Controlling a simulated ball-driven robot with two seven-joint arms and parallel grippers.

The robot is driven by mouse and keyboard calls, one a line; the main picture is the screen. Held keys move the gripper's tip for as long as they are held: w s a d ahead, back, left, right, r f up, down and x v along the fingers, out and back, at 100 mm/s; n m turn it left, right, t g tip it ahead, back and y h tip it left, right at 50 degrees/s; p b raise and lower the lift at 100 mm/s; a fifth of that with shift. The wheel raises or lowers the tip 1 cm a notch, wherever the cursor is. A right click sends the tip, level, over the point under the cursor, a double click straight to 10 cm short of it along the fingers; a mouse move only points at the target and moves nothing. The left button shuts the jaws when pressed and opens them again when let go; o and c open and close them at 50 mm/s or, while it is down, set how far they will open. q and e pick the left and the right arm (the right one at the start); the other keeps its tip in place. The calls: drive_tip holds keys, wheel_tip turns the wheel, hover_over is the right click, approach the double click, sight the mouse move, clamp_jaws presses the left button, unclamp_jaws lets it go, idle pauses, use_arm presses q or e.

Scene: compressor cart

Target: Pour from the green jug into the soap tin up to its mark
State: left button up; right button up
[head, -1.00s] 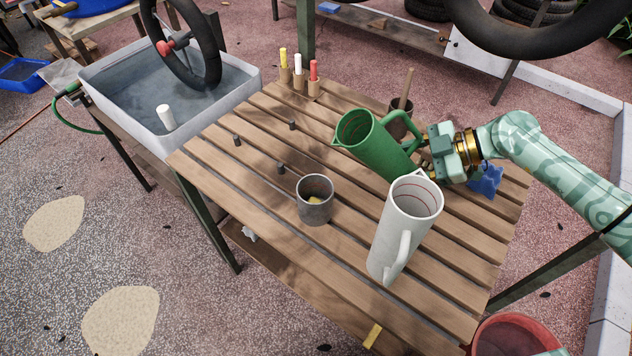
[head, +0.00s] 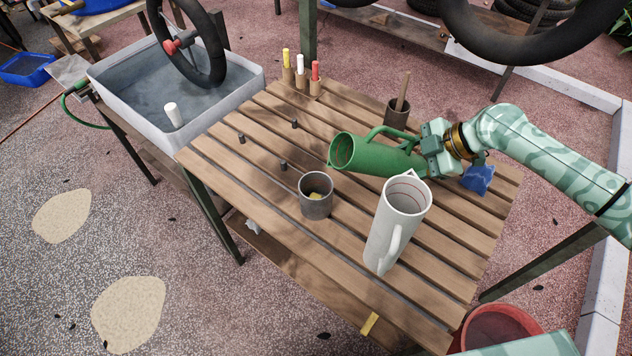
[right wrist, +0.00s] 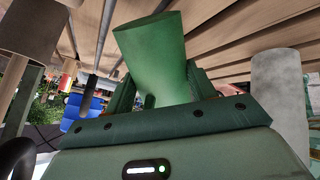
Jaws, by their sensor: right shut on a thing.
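The green jug (head: 375,157) is tipped almost on its side above the slatted table, its mouth facing left. My right gripper (head: 424,150) is shut on the jug at its right end. In the right wrist view the jug (right wrist: 155,60) fills the space between the fingers. The tin's mark and liquid level are too small to tell. My left gripper is not in view.
A tall white jug (head: 390,235) stands close right of the tin. A brown pot (head: 396,118) with a stick and a blue object (head: 478,180) are near my right gripper. Several markers (head: 300,75) stand at the back. A water basin (head: 205,118) is at left.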

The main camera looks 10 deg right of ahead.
drive_tip(key=shift+d+f+h+p, duration=0.1)
drive_tip(key=shift+d+h+p, duration=0.1)
drive_tip(key=shift+h+p, duration=0.35)
idle(0.6)
drive_tip(key=shift+r, duration=0.3)
drive_tip(key=shift+r+n+h+p, duration=0.3)
drive_tip(key=shift+r+h+p, duration=0.55)
drive_tip(key=shift+p, duration=0.25)
idle(1.5)
drive_tip(key=shift+a+r+t+h+p, duration=0.2)
drive_tip(key=shift+r+t+h+p, duration=0.15)
drive_tip(key=shift+p, duration=0.55)
idle(0.6)
